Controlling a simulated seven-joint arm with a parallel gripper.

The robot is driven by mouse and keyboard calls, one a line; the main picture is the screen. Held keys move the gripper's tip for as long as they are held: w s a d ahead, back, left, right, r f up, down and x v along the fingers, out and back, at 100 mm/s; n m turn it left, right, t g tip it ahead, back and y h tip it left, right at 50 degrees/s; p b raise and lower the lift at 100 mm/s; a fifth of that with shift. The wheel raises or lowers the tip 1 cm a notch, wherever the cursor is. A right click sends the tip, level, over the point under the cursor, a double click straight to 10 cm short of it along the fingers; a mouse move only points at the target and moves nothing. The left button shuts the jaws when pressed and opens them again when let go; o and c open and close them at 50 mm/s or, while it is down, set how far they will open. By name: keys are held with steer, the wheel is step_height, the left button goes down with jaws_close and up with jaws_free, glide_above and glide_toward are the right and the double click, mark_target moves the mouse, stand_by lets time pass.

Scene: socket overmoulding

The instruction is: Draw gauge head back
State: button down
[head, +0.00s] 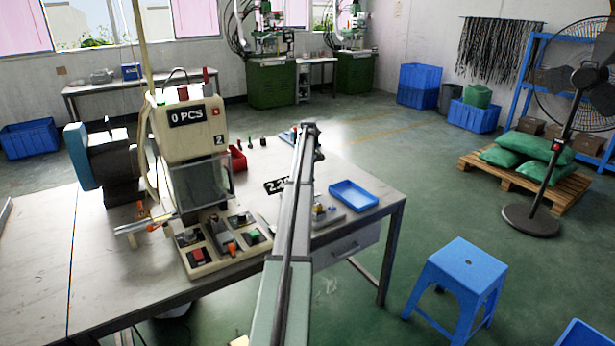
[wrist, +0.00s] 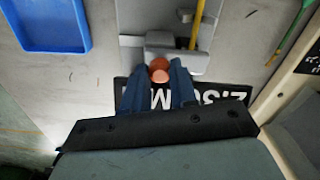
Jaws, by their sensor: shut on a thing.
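The gauge is a light grey fixture (wrist: 130,22) with a sliding grey block and a yellow rod (wrist: 197,25). In the wrist view my gripper (wrist: 159,68) has two blue fingers shut on the gauge head's orange-brown round knob (wrist: 160,75). Its black display plate (wrist: 215,98) with white digits lies under and beside the fingers, partly covered. In the head view the grey gauge base (head: 330,218) shows just right of my arm, and the display (head: 274,187) shows left of it. My gripper is hidden there behind my arm.
A blue tray (head: 353,194) lies right of the gauge; it also shows in the wrist view (wrist: 52,22). The cream moulding machine (head: 187,130) with its button panel stands to the left on the grey table (head: 50,250). A red bin (head: 238,160) sits behind it.

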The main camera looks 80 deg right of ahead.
stand_by(0.3)
steer(key=shift+s+d, duration=1.65)
steer(key=shift+d, duration=0.05)
steer(key=c, duration=0.9)
jaws_free()
step_height(320, 180, up, 14)
steer(key=shift+f, duration=0.1)
